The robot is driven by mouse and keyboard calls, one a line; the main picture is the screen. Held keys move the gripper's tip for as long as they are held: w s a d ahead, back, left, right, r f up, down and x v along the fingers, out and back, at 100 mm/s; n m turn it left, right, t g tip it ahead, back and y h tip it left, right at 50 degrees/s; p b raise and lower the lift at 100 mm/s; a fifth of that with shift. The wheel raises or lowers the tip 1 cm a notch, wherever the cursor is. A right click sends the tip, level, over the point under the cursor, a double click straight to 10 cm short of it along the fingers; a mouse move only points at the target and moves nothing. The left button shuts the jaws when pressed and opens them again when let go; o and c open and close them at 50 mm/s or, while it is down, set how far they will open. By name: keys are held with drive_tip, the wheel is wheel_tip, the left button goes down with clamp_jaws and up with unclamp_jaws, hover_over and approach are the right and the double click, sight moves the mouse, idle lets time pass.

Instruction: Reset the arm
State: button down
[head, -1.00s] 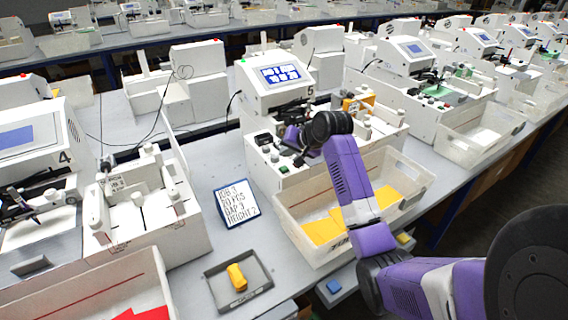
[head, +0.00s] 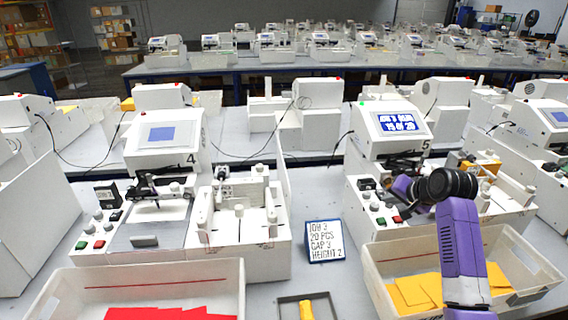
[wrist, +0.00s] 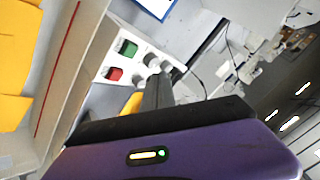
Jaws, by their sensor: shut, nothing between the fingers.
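My purple arm (head: 462,250) rises at the right of the head view, in front of plotter 5 (head: 395,125). Its black wrist joint (head: 452,185) is over that machine's front panel. My gripper shows in the wrist view as dark fingers (wrist: 157,90) beyond the purple hand, shut and empty. In the head view its fingertips cannot be made out. In the wrist view the green button (wrist: 128,47) and red button (wrist: 114,74) of a control panel lie beside the fingers; I cannot tell whether they touch anything.
A clear bin (head: 375,285) with yellow sheets stands below my arm. A job sign (head: 324,241) stands left of it, near a small grey tray (head: 288,311) with a yellow object (head: 306,308). Plotter 4 (head: 165,135) and a bin (head: 70,285) with red sheets are at left.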

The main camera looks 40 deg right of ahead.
wheel_tip(320, 180, up, 7)
drive_tip(key=w+d+n+t+h, duration=0.1)
drive_tip(key=d+t+h, duration=0.2)
drive_tip(key=h, duration=0.1)
drive_tip(key=s+a+f+n+t+h+b, duration=0.1)
drive_tip(key=s+a+f+n+t, duration=0.2)
drive_tip(key=a, duration=1.1)
drive_tip(key=s+a+f+n+t+b, duration=0.15)
drive_tip(key=s+a+f, duration=0.25)
drive_tip(key=a, duration=0.9)
drive_tip(key=s+a+f+n+y+b, duration=0.2)
drive_tip(key=s+a+f+n+y, duration=0.1)
drive_tip(key=s+a, duration=0.8)
drive_tip(key=s+a+f+n+y+b, duration=0.1)
drive_tip(key=s+a+f+n+y, duration=0.2)
drive_tip(key=s+a, duration=0.8)
drive_tip(key=s+n+g+y, duration=0.1)
drive_tip(key=n+y, duration=0.1)
drive_tip(key=y, duration=0.1)
drive_tip(key=shift+s+a+f+n+b, duration=0.2)
drive_tip(key=shift+a+f+n+b, duration=0.05)
drive_tip(key=shift+a+n+b, duration=0.15)
